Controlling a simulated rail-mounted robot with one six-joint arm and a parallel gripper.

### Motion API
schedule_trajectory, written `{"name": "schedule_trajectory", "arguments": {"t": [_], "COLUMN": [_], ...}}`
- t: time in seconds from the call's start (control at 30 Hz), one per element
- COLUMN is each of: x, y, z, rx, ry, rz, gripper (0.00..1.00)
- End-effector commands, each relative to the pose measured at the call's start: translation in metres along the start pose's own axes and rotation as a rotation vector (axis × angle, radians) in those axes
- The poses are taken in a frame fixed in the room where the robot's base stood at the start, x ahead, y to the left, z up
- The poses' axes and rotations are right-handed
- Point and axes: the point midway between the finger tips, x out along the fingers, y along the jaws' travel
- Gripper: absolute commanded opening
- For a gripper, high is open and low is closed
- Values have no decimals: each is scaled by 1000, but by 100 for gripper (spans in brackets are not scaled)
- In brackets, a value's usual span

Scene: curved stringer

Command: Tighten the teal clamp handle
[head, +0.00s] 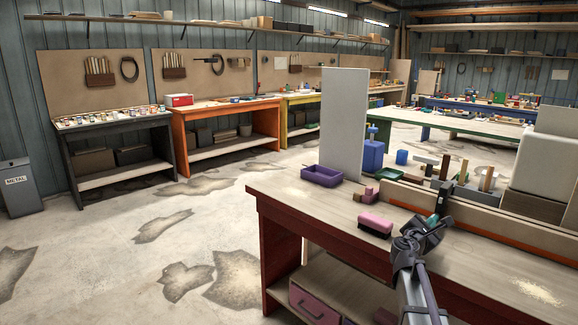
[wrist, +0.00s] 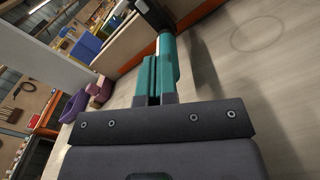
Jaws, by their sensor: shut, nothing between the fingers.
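The teal clamp handle (head: 432,219) shows small in the head view, at the foot of a dark upright clamp bar (head: 444,196) by the bench's long board. My gripper (head: 430,228) reaches up to it from the front and partly hides it. In the wrist view, the handle (wrist: 166,46) is a teal upright shape below the dark clamp bar (wrist: 154,14). My gripper (wrist: 158,84) is shut there with its fingers close together. Teal pieces overlap at the fingertips, so I cannot tell exactly where handle and fingers meet. I see nothing held between the fingers.
The long wooden board (head: 490,225) with an orange strip runs behind the clamp. A pink-topped brush (head: 376,222) lies left of my gripper on the bench. A purple tray (head: 321,175) and a tall grey panel (head: 343,125) stand farther left. The bench's front left is clear.

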Motion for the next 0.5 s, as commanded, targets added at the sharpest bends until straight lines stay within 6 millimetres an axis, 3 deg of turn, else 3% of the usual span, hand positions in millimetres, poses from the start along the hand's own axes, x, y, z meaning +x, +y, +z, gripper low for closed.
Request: {"name": "schedule_trajectory", "arguments": {"t": [0.03,0.5], "x": [14,14], "y": [4,-2], "z": [0,-1], "rx": [-4,-4], "ry": [-4,-4], "rz": [2,0], "gripper": [0,0]}}
